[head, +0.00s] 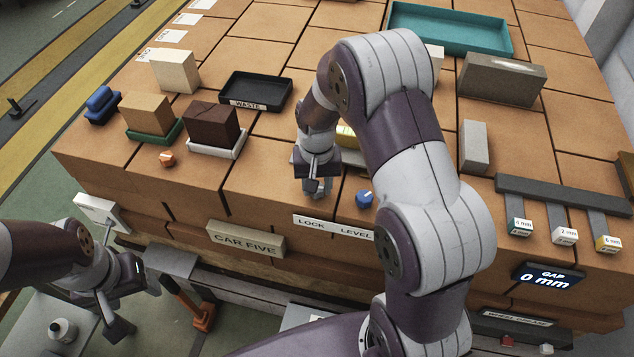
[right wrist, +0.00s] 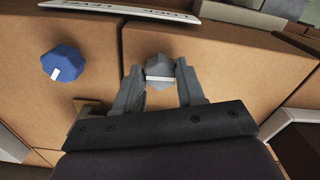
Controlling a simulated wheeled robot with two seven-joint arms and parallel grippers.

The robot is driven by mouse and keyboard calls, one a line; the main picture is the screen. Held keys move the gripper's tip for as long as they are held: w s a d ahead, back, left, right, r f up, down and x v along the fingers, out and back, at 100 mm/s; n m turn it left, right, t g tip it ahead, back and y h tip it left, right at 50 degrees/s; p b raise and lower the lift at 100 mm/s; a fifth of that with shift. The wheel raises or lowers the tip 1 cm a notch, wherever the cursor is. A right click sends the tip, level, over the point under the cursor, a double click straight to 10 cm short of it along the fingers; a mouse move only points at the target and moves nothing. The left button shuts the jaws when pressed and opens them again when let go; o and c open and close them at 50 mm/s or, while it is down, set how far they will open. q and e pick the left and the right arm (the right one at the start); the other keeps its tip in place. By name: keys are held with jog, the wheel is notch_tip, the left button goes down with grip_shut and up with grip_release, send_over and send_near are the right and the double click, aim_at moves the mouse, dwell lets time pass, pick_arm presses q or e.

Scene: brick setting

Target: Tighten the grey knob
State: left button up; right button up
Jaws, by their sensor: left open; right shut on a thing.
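The grey knob (right wrist: 160,68), faceted with a pale bar across it, sits on the brown brick top in the right wrist view. My right gripper (right wrist: 161,84) is shut on it, with one finger at each side. In the head view my right gripper (head: 312,186) points down behind the LOCK label (head: 311,224), and its fingers hide the knob. My left gripper (head: 128,297) is open and empty at the lower left, off the front of the bricks.
A blue knob (head: 364,198) stands to the right, behind the LEVEL label (head: 356,232). A small orange knob (head: 167,158) is to the left. A black waste tray (head: 256,91) and several blocks stand further back.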

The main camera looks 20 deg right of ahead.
jog(key=o, duration=1.1)
jog(key=shift+c, duration=0.2)
jog(key=shift+r, duration=0.25)
notch_tip(320, 180, up, 12)
jog(key=shift+r, duration=0.1)
